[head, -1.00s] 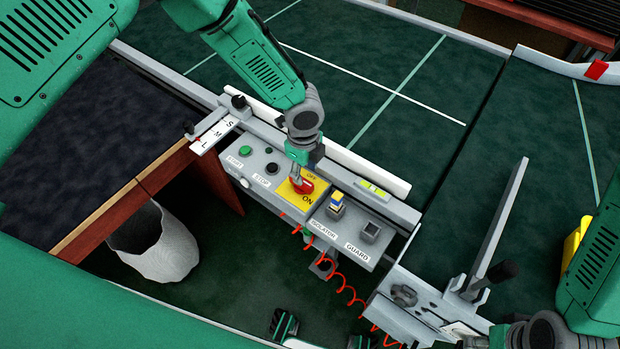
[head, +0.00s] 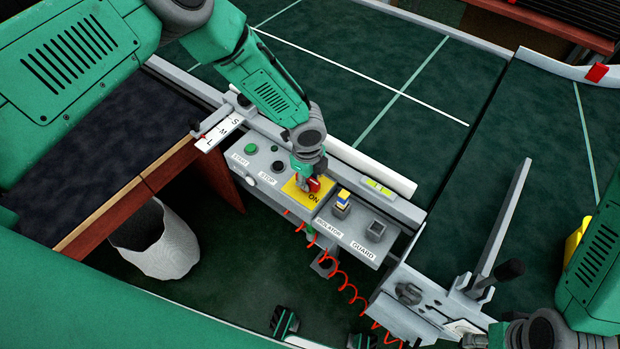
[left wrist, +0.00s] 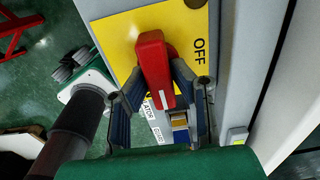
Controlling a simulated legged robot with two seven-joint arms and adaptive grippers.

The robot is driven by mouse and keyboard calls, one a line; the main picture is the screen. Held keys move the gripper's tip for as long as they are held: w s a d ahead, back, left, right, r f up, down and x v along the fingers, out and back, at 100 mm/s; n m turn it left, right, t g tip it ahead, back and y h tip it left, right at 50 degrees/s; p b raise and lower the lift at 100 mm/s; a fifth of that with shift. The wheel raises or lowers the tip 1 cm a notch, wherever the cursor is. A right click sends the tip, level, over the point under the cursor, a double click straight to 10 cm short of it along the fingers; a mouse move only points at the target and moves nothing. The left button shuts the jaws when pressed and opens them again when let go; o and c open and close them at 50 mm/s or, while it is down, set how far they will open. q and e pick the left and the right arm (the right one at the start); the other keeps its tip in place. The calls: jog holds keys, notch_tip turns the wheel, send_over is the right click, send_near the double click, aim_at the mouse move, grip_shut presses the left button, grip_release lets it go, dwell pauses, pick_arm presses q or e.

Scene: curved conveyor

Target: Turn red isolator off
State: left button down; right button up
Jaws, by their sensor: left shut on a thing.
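The red isolator handle (head: 314,184) sits on a yellow plate (head: 293,189) on the grey control panel. "ON" shows at the plate's near right; the gripper hides its far part in the head view. In the left wrist view the red handle (left wrist: 153,62) stands between my fingers, with "OFF" on the yellow plate (left wrist: 190,45) to its right. My left gripper (head: 308,182) is shut on the handle; it also shows in the left wrist view (left wrist: 158,100). My right gripper (head: 478,340) is at the bottom edge, mostly cut off, its fingers unclear.
The panel has a green start button (head: 251,149), a black stop button (head: 278,167), a blue-yellow piece (head: 342,199) and a grey guard socket (head: 376,230). A white rail (head: 372,168) runs behind. A red coiled cable (head: 345,288) hangs in front. A bracket (head: 490,255) stands to the right.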

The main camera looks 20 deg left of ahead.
pick_arm(q)
jog(key=shift+w+a+f, duration=0.1)
jog(key=shift+w+a, duration=0.05)
jog(key=shift+a, duration=0.4)
jog(key=shift+w+a+f, duration=0.1)
jog(key=shift+a, duration=0.45)
jog(key=shift+s+d, duration=0.1)
jog(key=shift+d, duration=0.9)
jog(key=shift+a, duration=0.15)
pick_arm(e)
jog(key=shift+w+a+r, duration=0.15)
jog(key=shift+w+a, duration=0.05)
jog(key=shift+a, duration=0.4)
